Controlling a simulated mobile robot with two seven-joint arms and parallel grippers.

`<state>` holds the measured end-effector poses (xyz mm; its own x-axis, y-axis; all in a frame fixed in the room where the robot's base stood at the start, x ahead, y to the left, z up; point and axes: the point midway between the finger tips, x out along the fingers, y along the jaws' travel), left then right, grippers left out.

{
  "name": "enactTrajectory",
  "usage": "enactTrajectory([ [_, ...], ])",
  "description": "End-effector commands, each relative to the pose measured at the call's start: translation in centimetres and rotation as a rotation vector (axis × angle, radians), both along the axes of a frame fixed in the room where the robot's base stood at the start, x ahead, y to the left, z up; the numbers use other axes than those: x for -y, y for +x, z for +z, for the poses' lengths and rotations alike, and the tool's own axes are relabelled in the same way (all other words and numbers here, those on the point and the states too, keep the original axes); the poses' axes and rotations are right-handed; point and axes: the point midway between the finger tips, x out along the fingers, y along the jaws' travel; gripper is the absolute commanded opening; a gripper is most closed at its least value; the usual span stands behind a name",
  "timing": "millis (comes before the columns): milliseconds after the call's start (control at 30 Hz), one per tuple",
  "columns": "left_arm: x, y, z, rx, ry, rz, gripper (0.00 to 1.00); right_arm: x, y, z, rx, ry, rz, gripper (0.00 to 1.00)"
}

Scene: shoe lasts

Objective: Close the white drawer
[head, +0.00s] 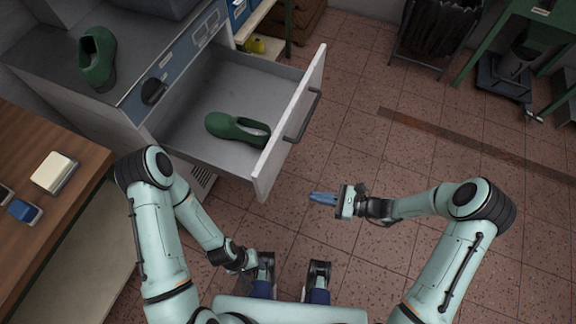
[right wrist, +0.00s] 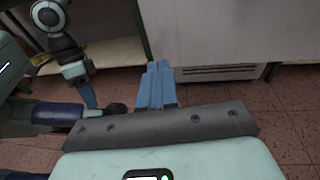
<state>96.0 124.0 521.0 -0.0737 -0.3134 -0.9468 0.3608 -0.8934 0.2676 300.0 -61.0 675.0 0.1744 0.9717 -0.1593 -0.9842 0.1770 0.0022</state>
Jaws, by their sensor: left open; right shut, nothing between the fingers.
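The white drawer (head: 290,135) is pulled well out of the grey cabinet. Its dark bar handle (head: 303,118) is on the outer face. A green shoe last (head: 238,128) lies inside the drawer. My right gripper (head: 322,198) is shut and empty, in front of and below the drawer front's near end, apart from the handle. Its blue fingers also show together in the right wrist view (right wrist: 157,85). My left gripper (head: 247,268) is open and low, near my base; its fingers are hard to make out in the head view. It holds nothing that I can see.
Another green shoe last (head: 97,58) stands on the cabinet's dark top. A wooden bench (head: 60,215) with small boxes is at the left. A black bin (head: 428,35) and a green-framed table (head: 545,20) stand at the far right. The tiled floor right of the drawer is clear.

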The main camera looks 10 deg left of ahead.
Motion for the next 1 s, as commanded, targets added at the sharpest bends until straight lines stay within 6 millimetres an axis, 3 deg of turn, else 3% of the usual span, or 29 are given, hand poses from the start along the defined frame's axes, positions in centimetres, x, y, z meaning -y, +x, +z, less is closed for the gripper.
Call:
enactTrajectory([
  [100, 0.0, -0.1, -1.0, 0.001, 0.0, 0.0, 0.43, 1.0, 3.2, 1.7, 0.029, 0.113, -0.102, 0.0],
  [267, 0.0, -0.1, -1.0, 0.001, 0.0, 0.0, 0.43, 0.8, 4.4, 2.8, 0.042, 0.161, -0.138, 0.0],
  [800, 0.0, 0.0, -1.2, 0.003, 0.0, 0.001, 0.43, -9.1, 7.5, 2.8, 0.042, 0.158, -0.134, 0.0],
  [1000, 0.0, 0.0, -1.2, 0.004, 0.001, 0.001, 0.43, -11.3, 8.2, 2.8, 0.042, 0.156, -0.135, 0.0],
])
